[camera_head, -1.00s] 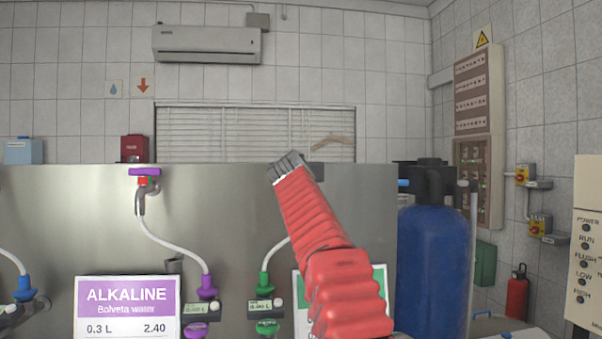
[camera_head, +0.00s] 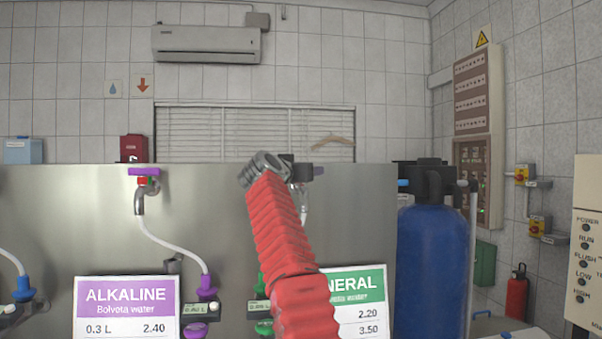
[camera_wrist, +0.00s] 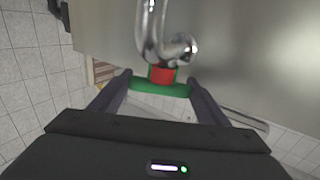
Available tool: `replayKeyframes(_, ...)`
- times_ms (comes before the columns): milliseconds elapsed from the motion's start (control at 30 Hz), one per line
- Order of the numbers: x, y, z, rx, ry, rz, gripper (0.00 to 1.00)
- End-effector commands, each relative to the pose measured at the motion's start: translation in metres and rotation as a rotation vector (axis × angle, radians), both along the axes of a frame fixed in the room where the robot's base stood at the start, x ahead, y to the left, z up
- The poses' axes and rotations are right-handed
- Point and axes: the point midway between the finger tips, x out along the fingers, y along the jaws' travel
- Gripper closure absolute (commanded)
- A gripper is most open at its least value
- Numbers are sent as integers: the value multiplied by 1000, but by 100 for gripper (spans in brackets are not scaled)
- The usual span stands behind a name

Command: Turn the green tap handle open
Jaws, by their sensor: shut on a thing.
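The green tap handle (camera_wrist: 150,87) lies between the two dark fingers of my gripper (camera_wrist: 159,82) in the wrist view, with a finger against each end. A red collar (camera_wrist: 163,74) joins it to the chrome tap (camera_wrist: 155,35). In the head view the tap's spout (camera_head: 302,203) shows just right of my red-sleeved arm. My gripper (camera_head: 304,171) is partly visible there at the top edge of the steel panel. The handle is hidden in that view.
The steel panel (camera_head: 80,215) stands behind the taps. A purple-handled tap (camera_head: 144,180) is to the left. The alkaline sign (camera_head: 127,308) and green-headed mineral sign (camera_head: 358,300) stand in front. A blue tank (camera_head: 432,265) is at the right.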

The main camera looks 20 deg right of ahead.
Motion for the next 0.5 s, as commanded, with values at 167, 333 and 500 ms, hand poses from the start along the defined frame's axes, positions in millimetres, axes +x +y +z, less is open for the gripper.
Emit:
replayKeyframes(167, 0, 6, -1, 2, -2, -10, 53)
replayKeyframes(333, -1, 6, -2, 5, 0, -18, 54)
replayKeyframes(500, -1, 6, -3, 6, 1, -20, 54)
